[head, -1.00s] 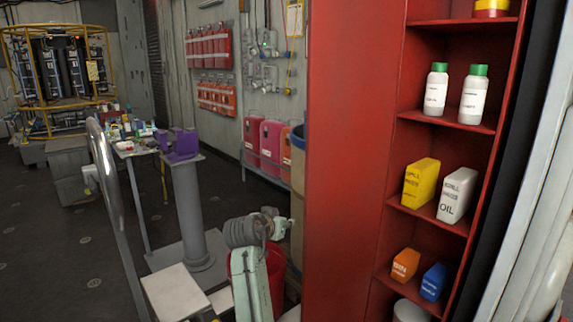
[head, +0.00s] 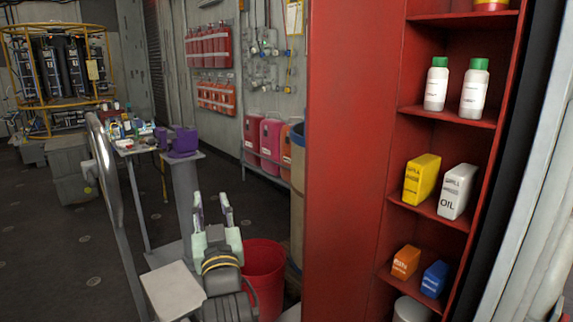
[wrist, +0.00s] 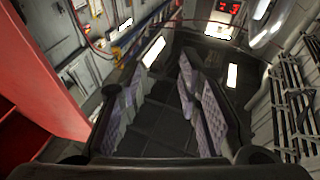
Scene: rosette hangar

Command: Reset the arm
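My gripper (head: 212,205) is in the lower middle of the head view, its two fingers pointing up and away. The fingers stand apart with nothing between them. The wrist view also shows my gripper (wrist: 171,62) open, with only dark floor and a distant bright doorway between the fingers. The gripper is clear of the red shelf cabinet and touches nothing that I can see.
A red cabinet (head: 346,150) with bottles and boxes stands close on the right. A red bucket (head: 263,280) is just right of my arm. A purple object (head: 182,141) sits on a grey pedestal (head: 186,190) beyond. Open floor (head: 60,250) lies at left.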

